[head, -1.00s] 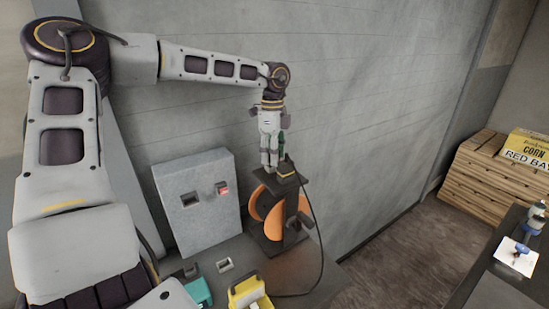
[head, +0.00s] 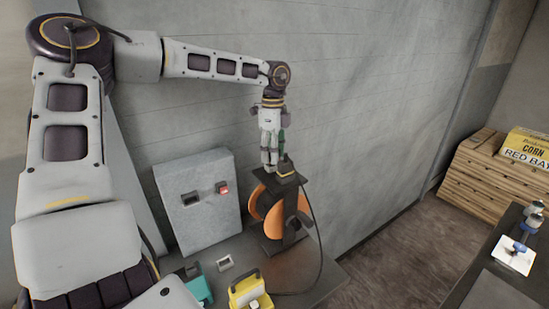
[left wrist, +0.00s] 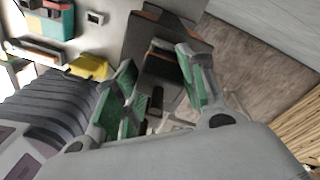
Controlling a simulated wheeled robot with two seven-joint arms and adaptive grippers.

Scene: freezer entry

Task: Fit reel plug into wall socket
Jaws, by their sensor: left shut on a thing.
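My left gripper (head: 270,160) points down at the top of the cable reel (head: 268,212), which has orange discs in a dark stand. It is shut on the reel plug, which is mostly hidden by the fingers. In the left wrist view the green-padded fingers (left wrist: 160,92) have a dark piece between them. A black cable (head: 318,232) runs from the reel's top down its right side. The grey wall box (head: 195,225) stands left of the reel. It has a dark socket (head: 190,199) and a red-lit fitting (head: 222,188). My gripper is apart from the box.
A yellow case (head: 246,290), a teal case (head: 198,288) and a small grey block (head: 225,263) sit on the bench near the reel. Wooden crates (head: 480,175) with a yellow corn sack (head: 530,145) stand at right. A dark table (head: 480,290) is at lower right.

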